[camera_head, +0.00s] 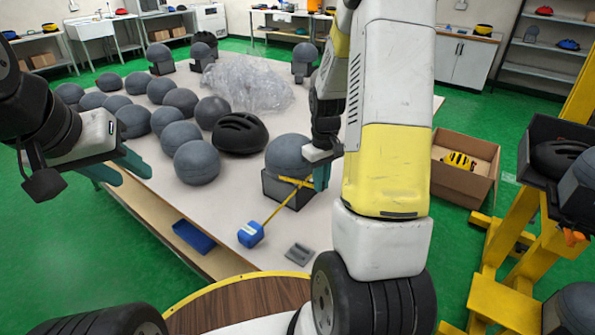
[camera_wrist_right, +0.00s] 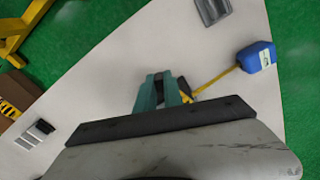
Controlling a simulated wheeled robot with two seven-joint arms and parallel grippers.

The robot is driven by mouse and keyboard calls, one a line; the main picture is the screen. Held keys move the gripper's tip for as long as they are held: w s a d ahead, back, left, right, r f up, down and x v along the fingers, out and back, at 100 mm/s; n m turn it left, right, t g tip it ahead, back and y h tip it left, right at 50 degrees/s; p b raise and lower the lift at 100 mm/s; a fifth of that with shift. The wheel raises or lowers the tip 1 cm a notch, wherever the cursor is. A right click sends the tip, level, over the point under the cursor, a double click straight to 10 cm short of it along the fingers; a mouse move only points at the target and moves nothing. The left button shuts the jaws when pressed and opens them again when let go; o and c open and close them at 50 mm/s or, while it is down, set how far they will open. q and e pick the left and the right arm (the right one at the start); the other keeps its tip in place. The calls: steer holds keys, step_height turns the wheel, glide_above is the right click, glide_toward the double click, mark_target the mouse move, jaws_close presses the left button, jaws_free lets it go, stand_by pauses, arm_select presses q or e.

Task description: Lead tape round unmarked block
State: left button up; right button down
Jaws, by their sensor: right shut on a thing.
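A grey round headform (camera_head: 288,153) sits on a dark square block (camera_head: 280,189) near the table's front. A blue tape case (camera_head: 250,234) lies in front of it; it also shows in the right wrist view (camera_wrist_right: 257,57). A yellow tape (camera_head: 270,214) runs straight from the case up to the block's front. My right gripper (camera_head: 322,176) is beside the block's right side, shut on the tape's end. In the right wrist view its teal fingers (camera_wrist_right: 162,92) are close together, with the tape (camera_wrist_right: 212,82) leading away from them. My left gripper (camera_head: 122,172) is open and empty, off the table's left edge.
Several grey headforms (camera_head: 197,162) and a black helmet (camera_head: 240,134) stand left of the block. Clear wrap (camera_head: 248,83) lies behind. A small grey piece (camera_head: 299,254) lies near the front edge. A cardboard box (camera_head: 465,178) and yellow frame (camera_head: 505,255) stand right.

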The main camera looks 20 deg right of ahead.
steer(key=w+d, duration=0.9)
steer(key=shift+d, duration=0.25)
steer(key=shift+s, duration=0.1)
stand_by(1.4)
step_height(320, 180, up, 24)
stand_by(0.9)
steer(key=shift+a+f, duration=0.1)
